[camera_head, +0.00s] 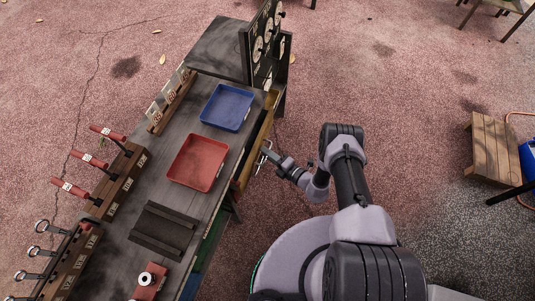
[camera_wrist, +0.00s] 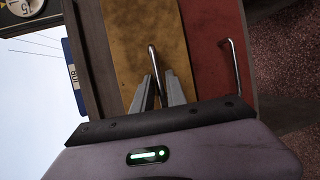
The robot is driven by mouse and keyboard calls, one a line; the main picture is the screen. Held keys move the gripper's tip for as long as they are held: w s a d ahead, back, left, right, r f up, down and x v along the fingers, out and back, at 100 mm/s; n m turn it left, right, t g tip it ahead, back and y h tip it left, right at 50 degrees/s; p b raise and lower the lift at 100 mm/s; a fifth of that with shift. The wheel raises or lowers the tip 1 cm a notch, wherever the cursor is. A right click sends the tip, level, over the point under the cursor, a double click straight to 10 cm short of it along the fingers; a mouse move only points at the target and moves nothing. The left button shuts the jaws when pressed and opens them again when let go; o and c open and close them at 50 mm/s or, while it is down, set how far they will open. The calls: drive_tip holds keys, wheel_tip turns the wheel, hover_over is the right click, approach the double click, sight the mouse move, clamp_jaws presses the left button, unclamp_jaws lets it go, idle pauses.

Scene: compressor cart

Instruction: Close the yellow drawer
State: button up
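The yellow drawer (camera_head: 253,151) is on the right side of the cart, below the worktop edge. How far it stands out is hard to tell. In the wrist view its worn yellow front (camera_wrist: 130,40) fills the upper middle, with a metal bar handle (camera_wrist: 152,58). My gripper (camera_head: 268,154) is at the drawer front in the head view. In the wrist view my gripper (camera_wrist: 159,76) has its two fingers apart, one on each side of the handle's near part. Gaps seem to show between fingers and bar; contact is unclear.
A red drawer front (camera_wrist: 212,45) with its own handle (camera_wrist: 233,68) lies beside the yellow one. The worktop holds a blue tray (camera_head: 228,107) and a red tray (camera_head: 198,162). A gauge panel (camera_head: 262,45) stands at the far end. Floor right of the cart is mostly clear.

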clamp_jaws()
idle(1.4)
